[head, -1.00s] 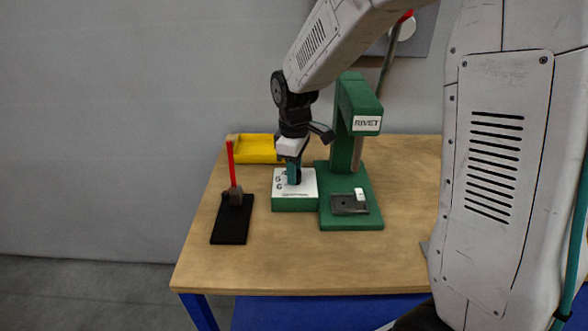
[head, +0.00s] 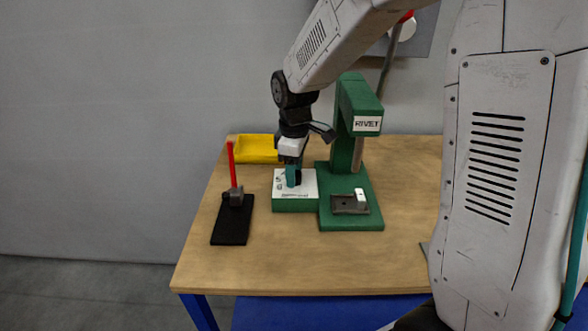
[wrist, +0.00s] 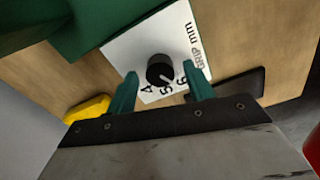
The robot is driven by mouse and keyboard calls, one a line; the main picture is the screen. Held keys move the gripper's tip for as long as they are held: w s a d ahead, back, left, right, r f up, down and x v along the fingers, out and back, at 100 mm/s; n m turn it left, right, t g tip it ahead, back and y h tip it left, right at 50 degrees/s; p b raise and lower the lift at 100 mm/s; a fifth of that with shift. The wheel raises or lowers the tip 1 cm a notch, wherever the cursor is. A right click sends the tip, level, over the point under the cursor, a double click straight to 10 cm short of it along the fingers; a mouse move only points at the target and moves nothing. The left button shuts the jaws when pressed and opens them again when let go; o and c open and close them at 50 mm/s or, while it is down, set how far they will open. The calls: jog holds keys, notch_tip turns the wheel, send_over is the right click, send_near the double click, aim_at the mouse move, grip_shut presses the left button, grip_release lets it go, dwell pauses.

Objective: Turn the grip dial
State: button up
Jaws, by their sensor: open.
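The grip dial (wrist: 160,69) is a round black knob on a white panel (wrist: 190,40) marked "GRIP mm" with the numbers 4, 5 and 6 in the wrist view. In the head view the white panel (head: 308,188) tops a green box beside the green press marked RIVET (head: 347,120). My gripper (wrist: 162,82) is open, with one teal finger on each side of the dial. In the head view my gripper (head: 292,178) points down at the panel and hides most of the dial. I cannot tell whether the fingers touch the dial.
A black base with a red upright lever (head: 232,168) stands left of the box. A yellow tray (head: 254,149) lies behind it. A small dark fixture holding a white piece (head: 360,197) sits on the press base. The front of the wooden table (head: 300,265) is clear.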

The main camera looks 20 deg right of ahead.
jog(key=shift+r, duration=0.1)
notch_tip(320, 180, up, 7)
jog(key=shift+r, duration=0.35)
dwell(0.4)
